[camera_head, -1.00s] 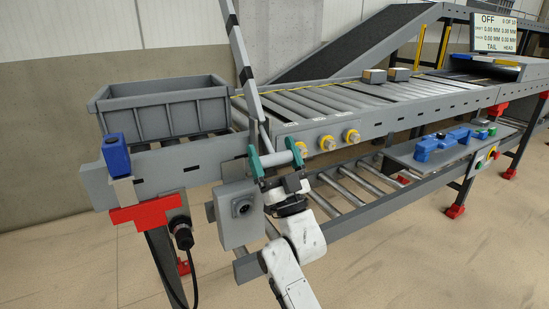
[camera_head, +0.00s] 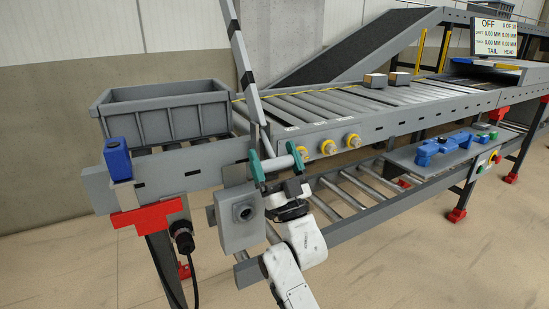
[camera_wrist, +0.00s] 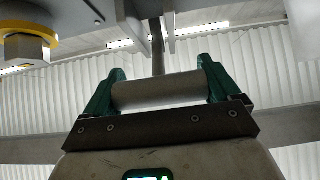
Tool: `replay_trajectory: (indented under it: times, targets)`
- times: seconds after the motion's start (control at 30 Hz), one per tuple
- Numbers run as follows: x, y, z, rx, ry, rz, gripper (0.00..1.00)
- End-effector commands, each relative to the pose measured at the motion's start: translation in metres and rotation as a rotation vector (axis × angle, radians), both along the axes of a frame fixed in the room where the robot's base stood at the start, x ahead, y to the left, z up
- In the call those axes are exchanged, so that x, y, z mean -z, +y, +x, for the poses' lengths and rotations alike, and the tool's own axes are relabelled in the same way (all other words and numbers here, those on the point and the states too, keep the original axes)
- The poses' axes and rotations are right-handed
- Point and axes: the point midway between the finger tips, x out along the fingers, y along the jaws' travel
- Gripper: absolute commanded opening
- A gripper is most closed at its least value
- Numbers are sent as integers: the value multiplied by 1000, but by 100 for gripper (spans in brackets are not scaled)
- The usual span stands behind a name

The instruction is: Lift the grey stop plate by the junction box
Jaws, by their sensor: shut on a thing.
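The junction box (camera_head: 238,222) is a grey box with a round dark fitting, hung below the conveyor's near side rail. A narrow grey upright plate (camera_head: 264,137), which looks like the stop plate, stands at the rail just above my gripper; its lower part is hidden. My gripper (camera_head: 277,163) is right of and above the junction box. Its green fingers are shut on the ends of a light grey bar (camera_wrist: 160,93), which lies crosswise in the wrist view. A thin grey upright rod (camera_wrist: 157,45) rises behind the bar. I cannot tell how bar and plate join.
A grey bin (camera_head: 165,112) sits on the rollers at left. A black-and-white striped pole (camera_head: 242,55) rises above my gripper. Yellow-ringed knobs (camera_head: 327,147) line the rail to the right. A blue tool (camera_head: 435,148) lies on the lower shelf.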

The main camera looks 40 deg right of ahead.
Motion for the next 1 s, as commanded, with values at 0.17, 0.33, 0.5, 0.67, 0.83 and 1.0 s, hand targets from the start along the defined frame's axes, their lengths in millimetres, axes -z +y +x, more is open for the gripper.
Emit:
replay_trajectory:
  times: [0.17, 0.33, 0.5, 0.67, 0.83, 1.0]
  targets:
    - [7, -1, 3, -1, 19, 7, 35]
    - [5, -1, 2, -1, 13, 5, 100]
    - [4, 0, 1, -1, 9, 3, 100]
    - [13, 2, -7, -1, 11, 4, 100]
    - [36, 8, -26, -1, 13, 4, 100]
    - [61, 14, -47, -1, 14, 3, 100]
